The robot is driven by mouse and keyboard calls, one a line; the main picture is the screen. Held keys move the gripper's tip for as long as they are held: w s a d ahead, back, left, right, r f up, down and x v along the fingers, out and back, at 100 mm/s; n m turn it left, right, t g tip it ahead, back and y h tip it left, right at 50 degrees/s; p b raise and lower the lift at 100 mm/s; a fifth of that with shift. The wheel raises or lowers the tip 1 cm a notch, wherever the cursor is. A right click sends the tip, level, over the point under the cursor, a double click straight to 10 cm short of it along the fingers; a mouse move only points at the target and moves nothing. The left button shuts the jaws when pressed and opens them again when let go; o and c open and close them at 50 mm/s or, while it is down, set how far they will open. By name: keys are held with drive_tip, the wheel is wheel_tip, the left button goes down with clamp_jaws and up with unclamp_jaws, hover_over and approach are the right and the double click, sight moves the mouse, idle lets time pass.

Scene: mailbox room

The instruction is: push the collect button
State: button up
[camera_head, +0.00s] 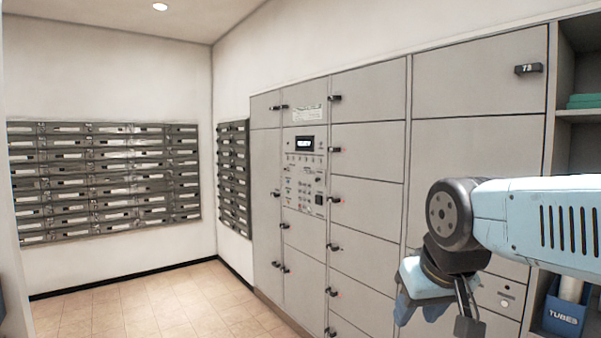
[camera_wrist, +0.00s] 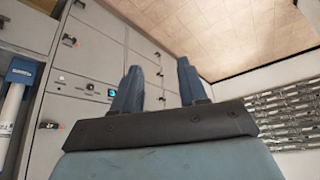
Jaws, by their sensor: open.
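A control panel (camera_head: 305,170) with a lit display (camera_head: 304,142) and several small buttons is set in the grey locker wall, left of my gripper (camera_head: 432,298). A small strip with a round button (camera_head: 504,291) is on the low locker right of my gripper. A similar strip (camera_wrist: 88,87) with a round button and lit screen shows left of my fingers in the wrist view. I cannot read which button is marked collect. My gripper is open and empty; its two blue fingers (camera_wrist: 158,88) stand apart. It hides part of the lower lockers in the head view.
Grey locker doors (camera_head: 367,150) with dark handles fill the wall. A shelf with a blue tubes box (camera_head: 564,318) stands at the right. Metal mailboxes (camera_head: 105,180) hang on the left wall. The tiled floor (camera_head: 150,300) is clear.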

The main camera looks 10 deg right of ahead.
idle(0.4)
clamp_jaws()
idle(1.6)
